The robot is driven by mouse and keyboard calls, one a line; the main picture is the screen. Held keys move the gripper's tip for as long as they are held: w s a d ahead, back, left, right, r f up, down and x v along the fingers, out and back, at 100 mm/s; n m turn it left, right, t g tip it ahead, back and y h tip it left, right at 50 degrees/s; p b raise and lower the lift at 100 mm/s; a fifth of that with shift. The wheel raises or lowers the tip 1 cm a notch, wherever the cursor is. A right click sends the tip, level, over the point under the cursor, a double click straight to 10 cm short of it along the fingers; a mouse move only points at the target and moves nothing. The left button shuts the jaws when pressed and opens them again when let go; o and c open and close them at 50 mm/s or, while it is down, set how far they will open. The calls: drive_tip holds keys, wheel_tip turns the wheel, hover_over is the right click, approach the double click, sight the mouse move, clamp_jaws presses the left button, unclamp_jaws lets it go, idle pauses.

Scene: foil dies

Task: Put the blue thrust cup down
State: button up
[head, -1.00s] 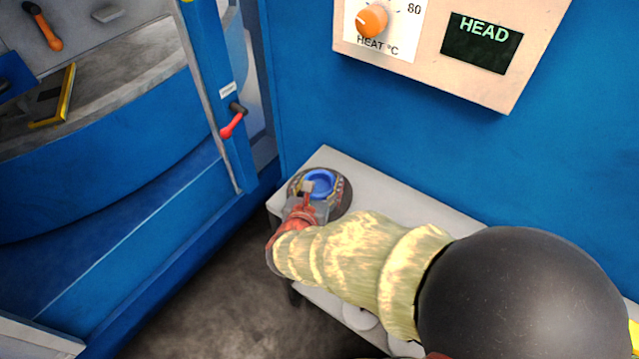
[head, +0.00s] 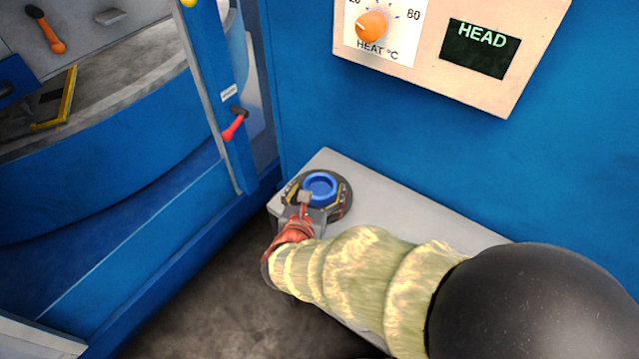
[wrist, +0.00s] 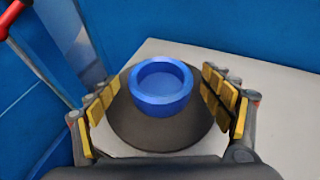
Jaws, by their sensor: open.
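The blue thrust cup (head: 320,188) stands upright on a dark round pad (head: 342,208) at the far left end of a light grey bench. In the wrist view the cup (wrist: 161,88) sits between the yellow-padded fingers of my gripper (wrist: 165,100), with a gap on each side. The dark pad (wrist: 160,138) shows around and below the cup. In the head view my gripper (head: 305,192) is at the cup's near side, open and partly hiding the pad.
The grey bench (head: 400,200) is bare to the right of the pad. A blue wall rises behind it, with a control box (head: 440,60) carrying an orange heat knob (head: 371,27). A red-handled lever (head: 235,125) is on the blue frame at left.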

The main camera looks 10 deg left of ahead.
drive_tip(key=p+v, duration=0.2)
drive_tip(key=v, duration=0.7)
drive_tip(key=shift+s+r, duration=0.1)
drive_tip(key=shift+s, duration=0.05)
drive_tip(key=d+r+m+g+h, duration=0.3)
drive_tip(key=d+m, duration=0.6)
drive_tip(key=d, duration=0.4)
drive_tip(key=d+r+m+g+h, duration=0.35)
drive_tip(key=d+m, duration=0.45)
drive_tip(key=d, duration=0.4)
drive_tip(key=s+d+r+m+y, duration=0.3)
drive_tip(key=s+m, duration=0.2)
drive_tip(key=m, duration=0.4)
drive_tip(key=s+d+r+m+g+y, duration=0.1)
drive_tip(key=s+d+r+m+y, duration=0.2)
drive_tip(key=m, duration=0.7)
drive_tip(key=shift+s+r, duration=0.25)
drive_tip(key=shift+s, duration=0.8)
drive_tip(key=shift+d+g+y, duration=0.1)
drive_tip(key=shift+g+y, duration=0.15)
drive_tip(key=shift+c, duration=0.7)
